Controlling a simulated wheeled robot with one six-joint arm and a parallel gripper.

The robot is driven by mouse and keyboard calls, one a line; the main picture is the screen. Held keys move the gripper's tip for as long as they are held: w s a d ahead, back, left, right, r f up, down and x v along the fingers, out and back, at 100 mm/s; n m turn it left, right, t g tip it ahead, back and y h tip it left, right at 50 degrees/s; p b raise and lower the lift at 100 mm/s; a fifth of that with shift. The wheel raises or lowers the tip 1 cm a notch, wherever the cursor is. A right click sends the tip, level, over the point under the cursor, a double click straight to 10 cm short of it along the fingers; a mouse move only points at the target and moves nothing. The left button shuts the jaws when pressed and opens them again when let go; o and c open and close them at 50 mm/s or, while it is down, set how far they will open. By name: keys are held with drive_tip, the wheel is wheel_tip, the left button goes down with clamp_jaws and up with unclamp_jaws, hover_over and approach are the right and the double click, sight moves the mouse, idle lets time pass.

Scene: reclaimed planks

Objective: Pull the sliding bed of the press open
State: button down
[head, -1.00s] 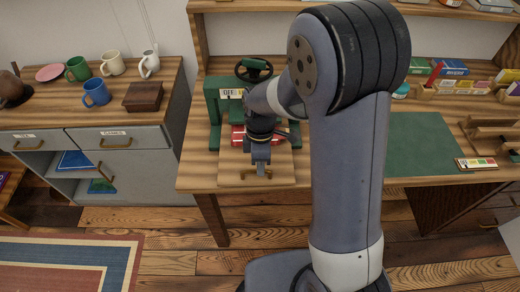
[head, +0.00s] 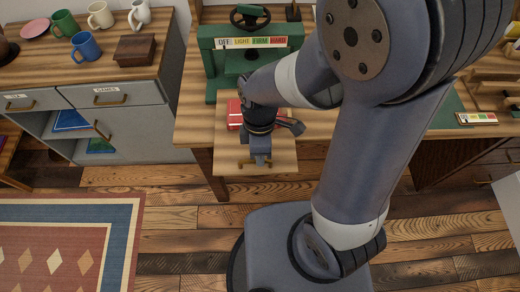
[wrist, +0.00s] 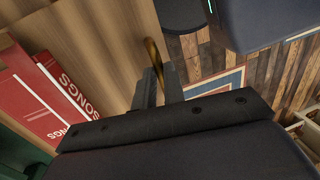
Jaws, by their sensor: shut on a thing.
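The green press (head: 213,62) stands on the wooden bench, with a dark handwheel on top and a strip reading OFF, LIGHT, FIRM, HARD. Its sliding bed (head: 228,158) is a pale wooden board that sticks out from under the press, past the bench's front edge. Red printed matter lettered SONGS (wrist: 32,92) lies on the bed; it shows partly in the head view (head: 234,114). My gripper (head: 260,161) is at the bed's front end, shut on its brass handle (wrist: 153,55). My arm hides part of the press and bed.
A grey cabinet (head: 130,130) with mugs and a wooden box (head: 135,48) on top stands at left. A patterned rug (head: 70,240) lies on the floor at lower left.

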drive_tip(key=c, duration=1.5)
unclamp_jaws()
drive_tip(key=r, duration=0.3)
drive_tip(key=w+r, duration=0.1)
drive_tip(key=r, duration=0.3)
drive_tip(key=w+r+p, duration=0.1)
drive_tip(key=r, duration=0.2)
drive_tip(key=shift+r, duration=0.35)
drive_tip(key=shift+f, duration=0.1)
drive_tip(key=f, duration=0.3)
drive_tip(key=s+f, duration=0.1)
drive_tip(key=f, duration=0.3)
drive_tip(key=s+f+b, duration=0.1)
drive_tip(key=f, duration=0.2)
drive_tip(key=shift+f, duration=0.3)
drive_tip(key=shift+w, duration=0.45)
drive_tip(key=shift+s, duration=0.1)
